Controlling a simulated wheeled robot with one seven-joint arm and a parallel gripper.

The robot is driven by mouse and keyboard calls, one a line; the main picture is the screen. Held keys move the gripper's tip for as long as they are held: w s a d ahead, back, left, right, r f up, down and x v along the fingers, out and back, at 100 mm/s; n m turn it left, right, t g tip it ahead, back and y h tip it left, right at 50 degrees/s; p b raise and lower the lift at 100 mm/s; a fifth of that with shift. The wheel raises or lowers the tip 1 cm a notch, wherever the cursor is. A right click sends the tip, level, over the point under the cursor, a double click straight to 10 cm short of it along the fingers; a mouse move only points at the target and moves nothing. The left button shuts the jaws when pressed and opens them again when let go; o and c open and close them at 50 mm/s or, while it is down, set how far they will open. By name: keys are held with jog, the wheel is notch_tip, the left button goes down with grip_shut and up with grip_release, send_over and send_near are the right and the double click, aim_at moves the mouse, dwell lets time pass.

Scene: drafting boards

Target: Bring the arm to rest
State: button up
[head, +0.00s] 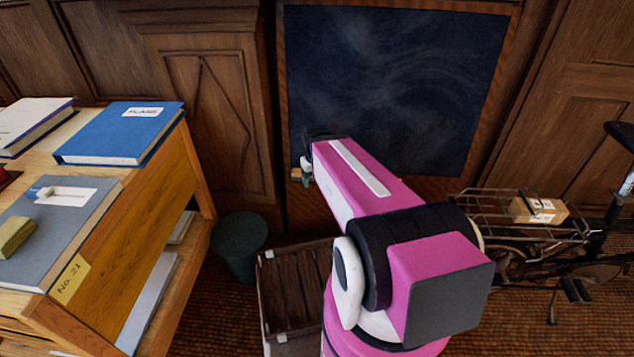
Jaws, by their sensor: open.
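My pink, black and white arm (370,185) rises from the bottom centre and reaches up and away toward the dark blue board. Its elbow (440,285) is large in the lower middle. The far end of the arm stops in front of the board's lower left part. A small dark and pale part (306,165) shows just left of that end, too small to make out. My gripper does not clearly show; the arm hides what lies behind it. I see nothing carried.
A wooden stand (150,250) at left bears a blue book (122,133), a grey book (60,225) and others. A dark green bin (238,248) and a wooden crate (290,290) stand beside my arm. A bicycle with a rear rack (500,205) bearing a small box (538,209) is at right.

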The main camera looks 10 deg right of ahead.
jog(key=shift+s+m, duration=0.7)
jog(key=shift+s, duration=0.3)
dwell(0.5)
